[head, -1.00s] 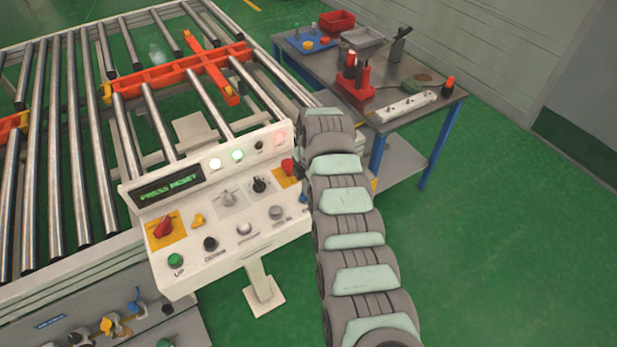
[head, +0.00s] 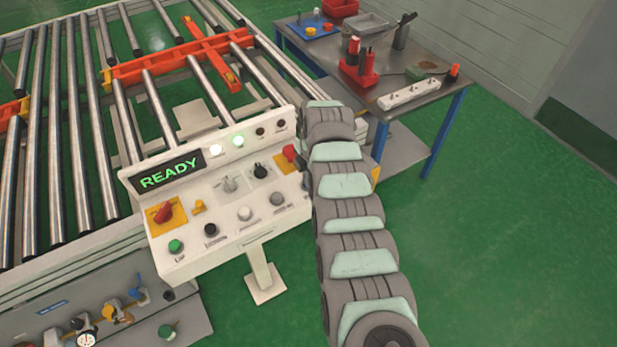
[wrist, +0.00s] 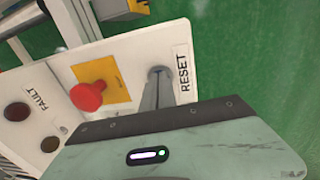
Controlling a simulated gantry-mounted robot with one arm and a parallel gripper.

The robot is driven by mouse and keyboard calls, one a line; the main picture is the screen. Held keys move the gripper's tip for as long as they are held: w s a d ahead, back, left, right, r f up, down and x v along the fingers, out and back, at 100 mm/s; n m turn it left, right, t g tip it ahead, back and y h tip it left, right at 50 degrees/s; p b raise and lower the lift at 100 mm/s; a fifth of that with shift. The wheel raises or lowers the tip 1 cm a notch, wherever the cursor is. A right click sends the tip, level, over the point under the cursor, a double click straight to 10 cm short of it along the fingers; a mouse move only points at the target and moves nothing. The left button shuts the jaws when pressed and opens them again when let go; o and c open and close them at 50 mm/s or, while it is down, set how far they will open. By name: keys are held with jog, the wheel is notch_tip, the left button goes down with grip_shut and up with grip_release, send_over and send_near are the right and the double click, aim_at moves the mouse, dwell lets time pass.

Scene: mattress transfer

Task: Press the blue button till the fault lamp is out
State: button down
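The control panel (head: 190,245) stands before the roller conveyor, and its display (head: 168,171) reads READY in green. The fault lamp (head: 281,125) at the panel's upper right is dark; the wrist view shows it unlit (wrist: 17,111) beside the FAULT label. The blue button is hidden: my arm covers that corner in the head view, and my fingers cover the spot beside the RESET label (wrist: 183,72) in the wrist view. My gripper (wrist: 159,76) looks shut and empty, its tips at that spot; I cannot tell whether they touch the button.
A red mushroom button (wrist: 87,95) on a yellow plate sits close to my fingers. Other knobs and a green button (head: 176,246) line the panel. A workbench (head: 440,90) with tools stands behind my arm. The green floor (head: 520,250) at right is clear.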

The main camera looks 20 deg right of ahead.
jog(key=shift+s+f, duration=0.1)
jog(key=shift+f, duration=0.05)
notch_tip(320, 180, up, 14)
jog(key=s+p, duration=0.1)
jog(key=p, duration=0.1)
jog(key=shift+s+d, duration=0.3)
dwell(0.3)
